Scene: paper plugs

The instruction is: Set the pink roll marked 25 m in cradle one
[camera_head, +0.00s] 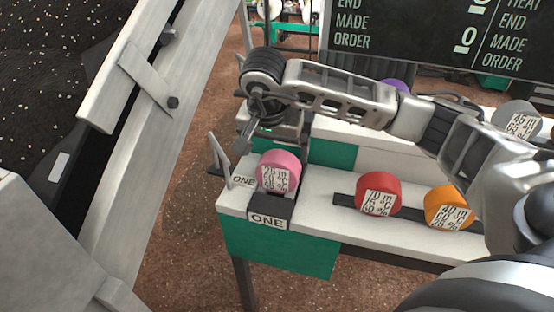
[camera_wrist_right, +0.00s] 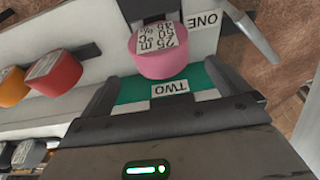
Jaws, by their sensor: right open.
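The pink roll (camera_head: 278,170) sits upright on the black cradle marked ONE (camera_head: 270,207) at the left end of the white bench. Its label reads 25 m in the right wrist view (camera_wrist_right: 163,65). My right gripper (camera_head: 265,134) is open and empty, just behind and above the roll in the head view. In the wrist view the roll stands beyond the open fingers (camera_wrist_right: 162,82), with a visible gap. A TWO label (camera_wrist_right: 184,88) on green shows between the fingers. My left gripper is not in view.
A red roll (camera_head: 378,194) and an orange roll (camera_head: 449,207) stand on a dark strip to the right. A grey roll (camera_head: 516,117) and a partly hidden purple roll (camera_head: 396,85) are on the back tier.

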